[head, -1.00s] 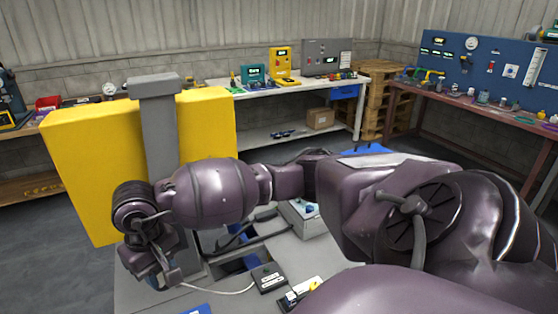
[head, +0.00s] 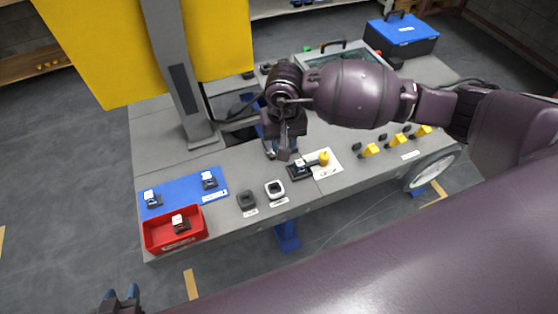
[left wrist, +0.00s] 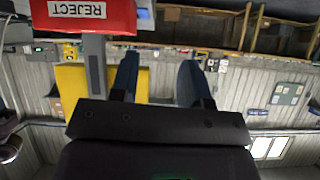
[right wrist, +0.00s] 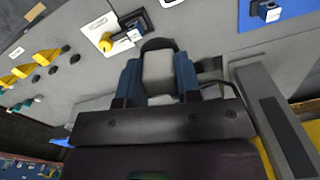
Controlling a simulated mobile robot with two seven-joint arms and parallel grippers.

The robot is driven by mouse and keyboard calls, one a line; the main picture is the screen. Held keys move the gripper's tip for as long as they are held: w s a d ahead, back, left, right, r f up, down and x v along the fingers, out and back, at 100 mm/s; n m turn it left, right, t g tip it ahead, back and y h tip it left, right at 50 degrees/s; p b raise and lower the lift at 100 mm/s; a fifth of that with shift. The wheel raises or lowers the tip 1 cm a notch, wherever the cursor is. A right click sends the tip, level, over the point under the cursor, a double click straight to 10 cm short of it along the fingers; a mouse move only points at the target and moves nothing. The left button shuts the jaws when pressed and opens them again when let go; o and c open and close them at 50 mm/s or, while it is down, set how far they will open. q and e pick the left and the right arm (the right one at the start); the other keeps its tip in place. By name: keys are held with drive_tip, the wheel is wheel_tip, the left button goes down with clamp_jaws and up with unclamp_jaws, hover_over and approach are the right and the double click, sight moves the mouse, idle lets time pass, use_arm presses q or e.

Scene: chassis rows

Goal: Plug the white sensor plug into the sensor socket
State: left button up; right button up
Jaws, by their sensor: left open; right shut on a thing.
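My right gripper (head: 278,150) points down over the grey chassis deck, next to the grey column. In the right wrist view its blue fingers (right wrist: 158,75) are closed on a pale block with a dark arched edge (right wrist: 158,70), which looks like the white sensor plug. In the head view the plug is too small to make out. A white-rimmed socket-like part (head: 275,189) and a dark one (head: 246,200) sit in front; their labels are unreadable, so I cannot tell which is the sensor socket. My left gripper (head: 121,296) is open and empty at the lower left, off the deck.
A black part (head: 298,170) and yellow knob (head: 323,158) are on a white card. A red bin (head: 160,247) and blue mat (head: 185,193) with small parts are at left. Yellow parts (head: 397,140) line the right. A blue toolbox (head: 401,36) stands at back right.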

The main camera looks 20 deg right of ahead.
drive_tip(key=shift+m, duration=0.8)
drive_tip(key=shift+s+a+f+b, duration=0.1)
drive_tip(key=shift+a+f+b, duration=0.4)
drive_tip(key=shift+f, duration=1.8)
drive_tip(key=shift+s+a+f+b, duration=0.1)
drive_tip(key=shift+a+f+b, duration=0.45)
drive_tip(key=shift+f, duration=1.75)
drive_tip(key=shift+s+a+f+b, duration=0.15)
drive_tip(key=shift+f+b, duration=0.6)
drive_tip(key=shift+f, duration=1.55)
drive_tip(key=shift+w+f, duration=0.15)
drive_tip(key=shift+f, duration=0.2)
use_arm(q)
drive_tip(key=f, duration=0.3)
drive_tip(key=shift+w+d+f, duration=0.25)
drive_tip(key=shift+w+d, duration=0.05)
drive_tip(key=shift+w, duration=0.05)
drive_tip(key=shift+s+f, duration=0.1)
drive_tip(key=shift+f, duration=0.05)
drive_tip(key=shift+s+a+f+g, duration=0.1)
drive_tip(key=shift+s+f+g, duration=0.25)
drive_tip(key=shift+s, duration=0.2)
